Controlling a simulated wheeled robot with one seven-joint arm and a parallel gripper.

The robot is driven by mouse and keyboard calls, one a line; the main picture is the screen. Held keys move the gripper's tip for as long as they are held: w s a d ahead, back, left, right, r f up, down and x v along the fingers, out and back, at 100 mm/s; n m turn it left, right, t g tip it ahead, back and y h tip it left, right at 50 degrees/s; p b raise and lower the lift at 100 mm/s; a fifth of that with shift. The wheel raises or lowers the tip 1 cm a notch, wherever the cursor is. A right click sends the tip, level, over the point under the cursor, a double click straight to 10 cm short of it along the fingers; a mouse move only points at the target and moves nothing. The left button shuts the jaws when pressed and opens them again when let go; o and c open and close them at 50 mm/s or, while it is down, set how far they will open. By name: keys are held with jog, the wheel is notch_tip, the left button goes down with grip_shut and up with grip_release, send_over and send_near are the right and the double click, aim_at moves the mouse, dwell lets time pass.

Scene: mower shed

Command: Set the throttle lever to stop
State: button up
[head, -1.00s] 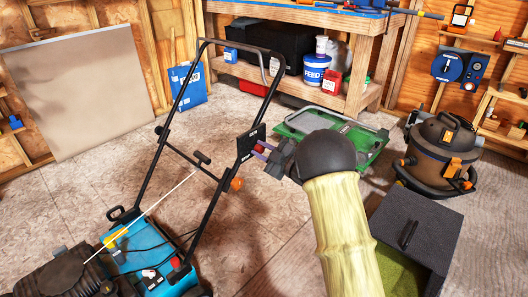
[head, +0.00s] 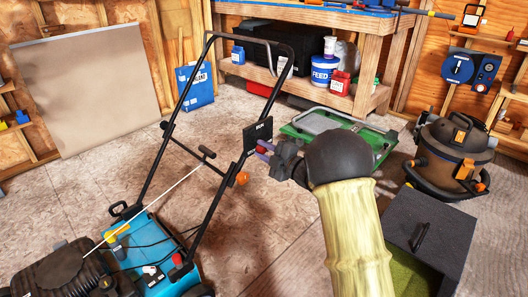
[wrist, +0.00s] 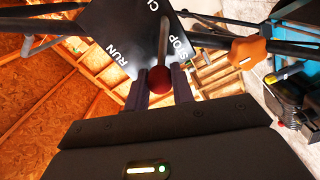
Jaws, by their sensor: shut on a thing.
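The throttle panel (head: 257,135) is a dark plate on the mower's handlebar. In the wrist view the panel (wrist: 125,25) shows the words RUN at left, STOP at right and a partly cut-off word at the top. The throttle lever (wrist: 163,40) is a thin grey rod with a dark red knob (wrist: 158,82). The rod lies just left of the word STOP, well away from RUN. My gripper (wrist: 160,84) is shut on the knob, one purple-grey finger on each side. In the head view my gripper (head: 264,150) reaches the panel from the right.
The blue mower (head: 150,240) stands at lower left, its black handlebar rising beside my arm. An orange knob (head: 242,178) sits on the handlebar below the panel. A green-framed item (head: 345,135), a shop vacuum (head: 455,150) and a dark box (head: 430,230) stand right. Floor between is clear.

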jog(key=shift+f, duration=0.15)
jog(key=o, duration=1)
jog(key=shift+s+d, duration=0.1)
jog(key=shift+s+d, duration=0.2)
jog(key=shift+d, duration=0.1)
jog(key=p+v, duration=0.4)
jog(key=v, duration=1.2)
jog(key=shift+s+d, duration=0.2)
jog(key=shift+w, duration=0.1)
